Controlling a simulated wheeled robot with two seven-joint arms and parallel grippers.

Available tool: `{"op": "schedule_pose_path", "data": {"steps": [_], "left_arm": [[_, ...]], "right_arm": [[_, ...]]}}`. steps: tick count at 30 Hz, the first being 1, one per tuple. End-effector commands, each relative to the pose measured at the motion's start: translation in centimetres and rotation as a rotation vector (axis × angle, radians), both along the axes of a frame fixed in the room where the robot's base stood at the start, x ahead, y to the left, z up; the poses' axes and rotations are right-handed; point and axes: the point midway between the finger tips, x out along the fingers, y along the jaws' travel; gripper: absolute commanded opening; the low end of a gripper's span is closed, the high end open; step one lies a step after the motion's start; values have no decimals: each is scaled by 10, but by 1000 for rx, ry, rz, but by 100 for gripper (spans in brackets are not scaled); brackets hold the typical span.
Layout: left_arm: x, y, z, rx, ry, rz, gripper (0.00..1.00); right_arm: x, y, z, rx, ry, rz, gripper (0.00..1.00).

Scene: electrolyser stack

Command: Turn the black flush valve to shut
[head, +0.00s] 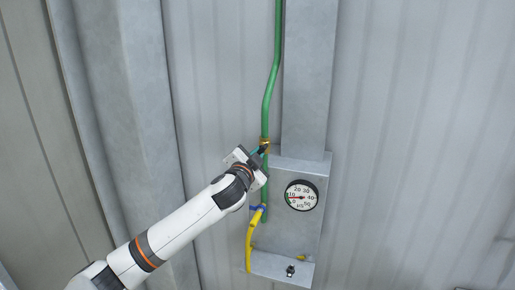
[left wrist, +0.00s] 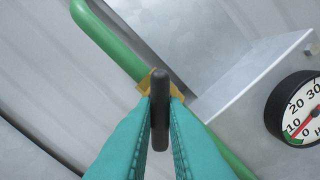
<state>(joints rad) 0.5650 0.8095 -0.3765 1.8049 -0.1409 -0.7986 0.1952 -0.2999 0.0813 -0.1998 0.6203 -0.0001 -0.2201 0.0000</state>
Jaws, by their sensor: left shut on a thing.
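The black flush valve handle (left wrist: 160,112) stands upright in the middle of the left wrist view, between the two teal fingers of my left gripper (left wrist: 160,125). The fingers are shut on it from both sides. Its brass valve body (left wrist: 146,80) sits on the green pipe, which crosses that view at a slant to the handle. In the head view my left gripper (head: 259,153) is at the brass body (head: 265,142) on the pipe and mostly hides the handle. My right gripper is in neither view.
The green pipe (head: 268,100) runs down the corrugated wall. A grey panel (head: 310,235) right of my gripper carries a round gauge (head: 300,195). Below are a blue-handled fitting (head: 257,208), a yellow hose (head: 249,240) and a small black knob (head: 290,270) on the ledge.

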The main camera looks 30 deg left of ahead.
Motion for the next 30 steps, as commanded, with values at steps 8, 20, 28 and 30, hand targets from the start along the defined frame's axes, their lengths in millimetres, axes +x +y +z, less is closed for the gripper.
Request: {"op": "schedule_pose_path", "data": {"steps": [8, 20, 28, 30], "left_arm": [[0, 1, 0, 21, 4, 2, 0], [0, 1, 3, 206, 51, 1, 0], [0, 1, 2, 384, 92, 1, 0], [0, 1, 1, 403, 96, 1, 0]], "right_arm": [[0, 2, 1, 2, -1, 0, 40], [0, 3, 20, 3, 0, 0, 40], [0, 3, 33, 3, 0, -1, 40], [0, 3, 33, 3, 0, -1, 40]]}}
